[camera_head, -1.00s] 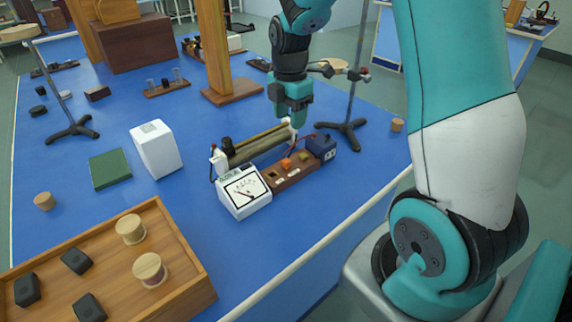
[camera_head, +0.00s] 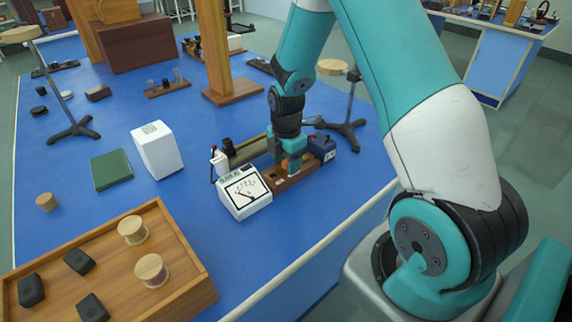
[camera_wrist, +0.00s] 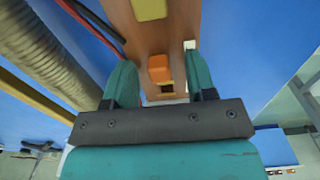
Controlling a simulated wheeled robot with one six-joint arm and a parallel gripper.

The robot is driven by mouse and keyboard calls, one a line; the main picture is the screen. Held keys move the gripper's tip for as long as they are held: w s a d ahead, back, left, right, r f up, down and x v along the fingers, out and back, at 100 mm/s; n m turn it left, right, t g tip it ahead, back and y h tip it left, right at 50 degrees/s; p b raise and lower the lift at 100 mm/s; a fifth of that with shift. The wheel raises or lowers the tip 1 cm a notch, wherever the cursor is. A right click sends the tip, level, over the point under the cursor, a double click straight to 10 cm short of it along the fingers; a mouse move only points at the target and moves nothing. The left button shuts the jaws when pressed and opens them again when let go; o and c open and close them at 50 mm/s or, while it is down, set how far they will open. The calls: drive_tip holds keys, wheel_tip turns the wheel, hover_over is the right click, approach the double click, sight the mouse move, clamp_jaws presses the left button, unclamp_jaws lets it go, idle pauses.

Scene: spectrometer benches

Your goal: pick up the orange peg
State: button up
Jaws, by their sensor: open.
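The orange peg (camera_wrist: 159,69) stands on a small brown wooden board (camera_wrist: 170,35) and shows between the two teal fingers in the wrist view. In the head view the orange peg (camera_head: 289,163) is mostly hidden by the gripper. My gripper (camera_wrist: 161,85) is open, with one finger on each side of the peg and a gap visible on both sides. In the head view my gripper (camera_head: 288,162) is low over the board, pointing down.
A white meter (camera_head: 244,192) stands left of the board, and a dark blue box (camera_head: 322,147) stands at its right end. A coiled rheostat (camera_wrist: 55,50) runs alongside. A yellow piece (camera_wrist: 184,16) is close by on the board. A retort stand (camera_head: 347,131) rises behind.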

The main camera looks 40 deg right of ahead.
clamp_jaws()
drive_tip(key=shift+r, duration=0.1)
wheel_tip(320, 180, up, 23)
drive_tip(key=p, duration=0.3)
idle(0.6)
